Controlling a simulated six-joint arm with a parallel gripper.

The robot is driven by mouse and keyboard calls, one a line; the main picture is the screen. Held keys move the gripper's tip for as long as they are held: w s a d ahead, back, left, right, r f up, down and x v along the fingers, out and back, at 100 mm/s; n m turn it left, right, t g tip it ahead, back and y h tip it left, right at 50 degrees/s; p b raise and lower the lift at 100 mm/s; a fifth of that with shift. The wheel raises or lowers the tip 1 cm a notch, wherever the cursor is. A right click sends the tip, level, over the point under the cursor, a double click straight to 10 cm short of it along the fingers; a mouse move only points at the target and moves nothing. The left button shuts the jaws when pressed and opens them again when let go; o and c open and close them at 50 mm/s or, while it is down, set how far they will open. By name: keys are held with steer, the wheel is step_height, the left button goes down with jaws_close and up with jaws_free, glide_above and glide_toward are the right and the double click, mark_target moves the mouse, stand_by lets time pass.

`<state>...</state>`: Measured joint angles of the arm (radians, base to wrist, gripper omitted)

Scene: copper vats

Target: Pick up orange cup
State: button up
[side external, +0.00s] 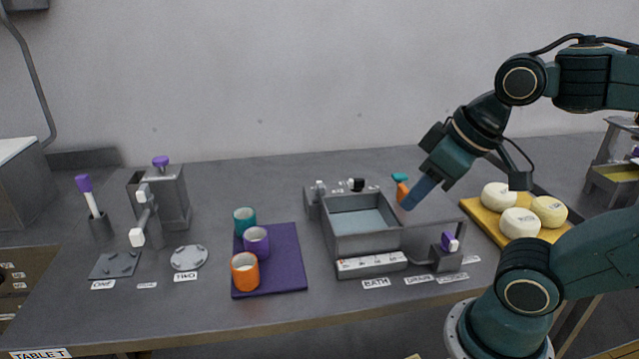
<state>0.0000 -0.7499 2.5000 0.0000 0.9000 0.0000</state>
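I cannot tell whether the gripper is open or shut.
The grey bath (400,242) lies between my gripper and the mat. A yellow board (485,225) with white and yellow rounds is at right. At left are a grey block with a purple knob (161,162), a white-handled lever (145,215) and a round plate (189,258). The right part of the mat is clear.

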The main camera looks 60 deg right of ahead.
steer(key=o, duration=0.9)
steer(key=shift+c, duration=0.2)
steer(key=shift+w, duration=0.1)
steer(key=n+g+y, duration=0.4)
steer(key=n, duration=1)
glide_above(246, 273)
steer(key=d, duration=0.6)
step_height(246, 273, down, 10)
steer(key=shift+w+x, duration=0.15)
steer(key=shift+x, duration=2.1)
steer(key=shift+w+x, duration=0.2)
steer(key=shift+x, duration=2.1)
steer(key=shift+x, duration=2.5)
steer(key=shift+s+a, duration=0.1)
